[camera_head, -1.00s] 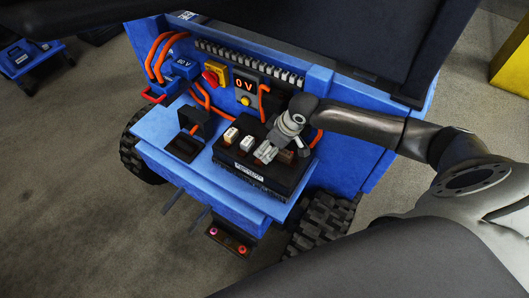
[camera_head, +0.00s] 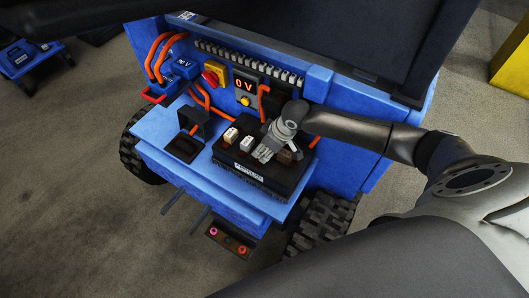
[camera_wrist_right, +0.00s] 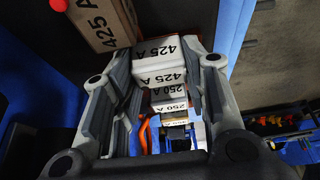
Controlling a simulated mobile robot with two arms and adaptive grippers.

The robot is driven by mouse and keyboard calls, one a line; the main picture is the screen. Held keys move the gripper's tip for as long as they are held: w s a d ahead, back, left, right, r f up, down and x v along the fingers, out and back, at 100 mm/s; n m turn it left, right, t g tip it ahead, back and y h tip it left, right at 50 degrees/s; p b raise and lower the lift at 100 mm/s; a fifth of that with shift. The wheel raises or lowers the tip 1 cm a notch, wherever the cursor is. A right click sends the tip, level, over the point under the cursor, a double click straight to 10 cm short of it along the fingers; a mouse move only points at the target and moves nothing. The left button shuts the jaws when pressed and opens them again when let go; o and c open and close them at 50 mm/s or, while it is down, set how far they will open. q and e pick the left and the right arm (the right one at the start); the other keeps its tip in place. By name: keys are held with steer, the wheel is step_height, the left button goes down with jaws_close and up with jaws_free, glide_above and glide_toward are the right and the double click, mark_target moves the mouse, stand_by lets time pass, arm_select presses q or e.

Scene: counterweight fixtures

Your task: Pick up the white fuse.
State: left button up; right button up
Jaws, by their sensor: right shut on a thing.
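A white fuse marked 425 A (camera_wrist_right: 165,62) sits between the fingers of my right gripper (camera_wrist_right: 163,70) in the right wrist view. My right gripper is shut on it. In the head view my right gripper (camera_head: 263,154) is low over the black fuse box (camera_head: 240,178) and hides most of this fuse. I cannot tell whether the fuse is still seated. A white fuse (camera_head: 246,143) and a cream fuse (camera_head: 231,135) stand left of the gripper. A brown fuse (camera_head: 285,157) is just right of it and reads 425 A in the wrist view (camera_wrist_right: 103,24). My left gripper is not in view.
The box rests on a blue shelf (camera_head: 160,127) of a wheeled cart. A black bracket (camera_head: 190,130) stands left of the box.

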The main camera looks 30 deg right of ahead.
steer(key=shift+r, duration=0.1)
steer(key=shift+r, duration=0.5)
steer(key=s+a+r, duration=0.3)
steer(key=a+r, duration=0.9)
steer(key=a, duration=0.1)
steer(key=shift+s+a+b, duration=0.3)
